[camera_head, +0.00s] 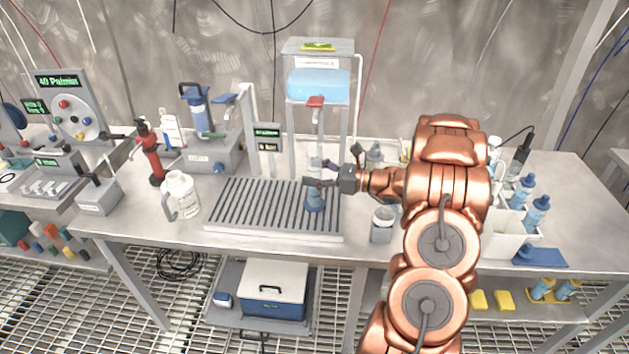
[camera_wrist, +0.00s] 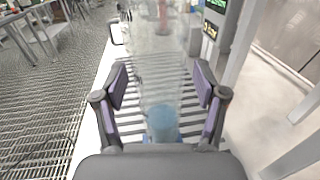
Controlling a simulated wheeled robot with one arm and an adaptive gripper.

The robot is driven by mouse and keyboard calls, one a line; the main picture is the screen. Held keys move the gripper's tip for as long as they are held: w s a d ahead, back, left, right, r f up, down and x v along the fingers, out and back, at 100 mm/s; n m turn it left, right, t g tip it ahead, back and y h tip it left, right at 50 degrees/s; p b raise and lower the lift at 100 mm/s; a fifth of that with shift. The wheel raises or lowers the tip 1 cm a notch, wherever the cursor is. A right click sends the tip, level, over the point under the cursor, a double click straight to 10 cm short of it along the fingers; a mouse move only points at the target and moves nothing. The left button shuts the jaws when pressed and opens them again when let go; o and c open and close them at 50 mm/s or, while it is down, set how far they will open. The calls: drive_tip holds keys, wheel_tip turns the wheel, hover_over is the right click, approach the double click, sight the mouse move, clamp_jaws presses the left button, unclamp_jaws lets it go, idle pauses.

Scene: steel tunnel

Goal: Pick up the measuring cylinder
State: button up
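The measuring cylinder (camera_head: 315,203) is clear with a blue base and stands upright on the slatted drain grate, below a red-handled tap (camera_head: 316,101). My gripper (camera_head: 319,174) reaches in from the right at the cylinder's height, with its fingers around the cylinder's body. In the wrist view the clear cylinder (camera_wrist: 162,75) and its blue base are between the two purple-padded fingers of my gripper (camera_wrist: 162,85). The fingers are spread, with gaps showing on both sides of the cylinder. The fingers hide part of the cylinder in the head view.
The slatted grate (camera_head: 240,205) is otherwise bare. A white jug (camera_head: 183,196) stands to its left and a grey cup (camera_head: 382,223) to its right, near my arm. A metal frame with a blue tank (camera_head: 318,85) rises behind. A white bottle rack (camera_head: 508,215) stands at the right.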

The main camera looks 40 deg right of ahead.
sight(314, 162)
drive_tip(key=c, duration=1.2)
drive_tip(key=shift+o, duration=0.2)
drive_tip(key=shift+r, duration=0.1)
drive_tip(key=shift+r+b, duration=0.65)
drive_tip(key=shift+r, duration=1.05)
drive_tip(key=s+a+b, duration=0.4)
drive_tip(key=s+a, duration=0.8)
drive_tip(key=s, duration=0.1)
drive_tip(key=shift+s, duration=0.3)
